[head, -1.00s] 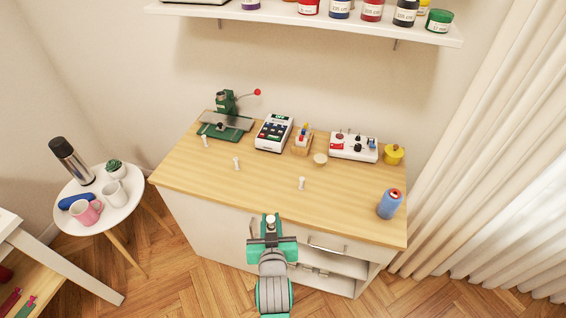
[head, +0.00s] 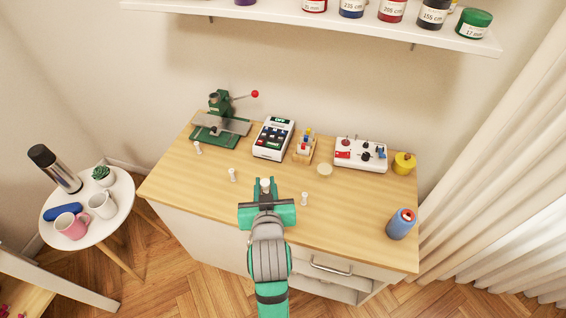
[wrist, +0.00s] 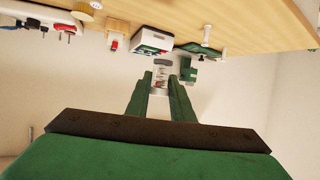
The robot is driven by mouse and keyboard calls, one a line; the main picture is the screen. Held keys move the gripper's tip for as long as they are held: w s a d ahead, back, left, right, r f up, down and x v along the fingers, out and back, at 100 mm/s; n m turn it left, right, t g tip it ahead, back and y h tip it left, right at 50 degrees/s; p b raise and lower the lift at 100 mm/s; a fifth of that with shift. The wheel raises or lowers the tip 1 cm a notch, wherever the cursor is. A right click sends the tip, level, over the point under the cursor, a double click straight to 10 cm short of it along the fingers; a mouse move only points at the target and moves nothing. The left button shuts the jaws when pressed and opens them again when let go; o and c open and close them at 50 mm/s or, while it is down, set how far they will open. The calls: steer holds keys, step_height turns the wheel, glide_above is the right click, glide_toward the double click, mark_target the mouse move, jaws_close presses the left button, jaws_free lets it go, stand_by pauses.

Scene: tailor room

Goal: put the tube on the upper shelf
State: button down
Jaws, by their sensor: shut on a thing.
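My gripper (head: 266,193) is shut on a small, pale tube (head: 265,184), seen from above with its whitish top between the fingers. In the wrist view the green fingers (wrist: 160,88) close on the tube (wrist: 160,74), which looks clear or white with a grey end; its details are too small to tell. The gripper shows over the front part of the cabinet top in the head view. The upper shelf (head: 300,20) is a white board on the wall at the top of the head view, well apart from the gripper. Its left part and upper side are partly cut off.
The wooden cabinet top (head: 340,220) holds a green press (head: 222,115), control boxes (head: 273,138), a blue can (head: 401,224) and small white pegs (head: 304,198). A round side table (head: 118,211) stands left, a curtain (head: 500,190) right.

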steer(key=f+x, duration=0.1)
steer(key=x, duration=0.4)
steer(key=d+f+x, duration=0.1)
steer(key=x, duration=0.5)
steer(key=s+d+f+x, duration=0.1)
steer(key=x, duration=0.4)
steer(key=shift+w+d+f, duration=0.15)
steer(key=shift+w+d, duration=0.05)
steer(key=shift+d, duration=0.05)
steer(key=shift+w+d+f, duration=0.1)
steer(key=shift+w+f, duration=0.3)
steer(key=shift+f, duration=0.05)
step_height(320, 180, down, 3)
steer(key=shift+s+r, duration=0.1)
steer(key=c, duration=1.5)
jaws_free()
steer(key=shift+c, duration=0.2)
